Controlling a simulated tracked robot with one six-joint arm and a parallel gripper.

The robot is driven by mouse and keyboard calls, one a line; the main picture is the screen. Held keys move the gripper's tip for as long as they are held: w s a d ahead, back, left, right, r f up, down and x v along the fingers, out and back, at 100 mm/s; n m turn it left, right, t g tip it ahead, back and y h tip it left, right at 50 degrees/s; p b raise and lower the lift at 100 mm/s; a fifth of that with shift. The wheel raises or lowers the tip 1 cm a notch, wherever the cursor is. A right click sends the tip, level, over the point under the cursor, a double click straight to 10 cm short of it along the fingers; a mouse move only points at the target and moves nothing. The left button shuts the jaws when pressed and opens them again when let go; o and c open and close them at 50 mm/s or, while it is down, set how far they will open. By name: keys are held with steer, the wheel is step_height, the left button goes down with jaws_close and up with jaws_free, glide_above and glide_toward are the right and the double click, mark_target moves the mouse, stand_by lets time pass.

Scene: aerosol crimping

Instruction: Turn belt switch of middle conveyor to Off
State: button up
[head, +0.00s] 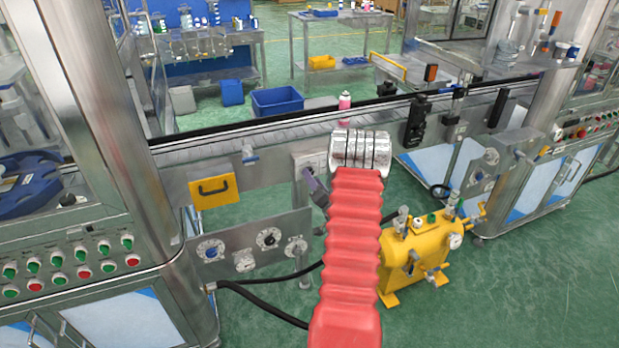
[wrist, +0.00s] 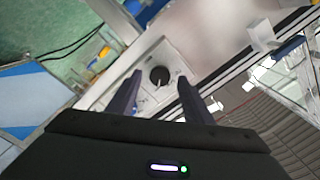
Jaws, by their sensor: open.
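In the wrist view a round black rotary switch (wrist: 160,75) with a light pointer mark sits on a pale plate. My gripper (wrist: 159,80) is open, with one dark finger on each side of the switch in the picture. I cannot tell whether the fingers touch it. In the head view the middle conveyor (head: 225,143) runs across the scene, with a pale switch box (head: 309,157) on its front side. My red arm hides part of that box, and the switch knob does not show there. One dark finger (head: 316,188) shows beside my arm.
A pink can (head: 345,108) stands on the conveyor. A panel with several dials (head: 268,238) hangs below. A yellow tank (head: 415,250) stands on the floor to the right. A button panel (head: 70,265) is at the left. Green floor is open at lower right.

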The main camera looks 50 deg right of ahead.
steer(key=shift+x, duration=1.5)
steer(key=shift+c, duration=0.7)
steer(key=c, duration=0.9)
steer(key=shift+a, duration=0.2)
steer(key=shift+d, duration=0.1)
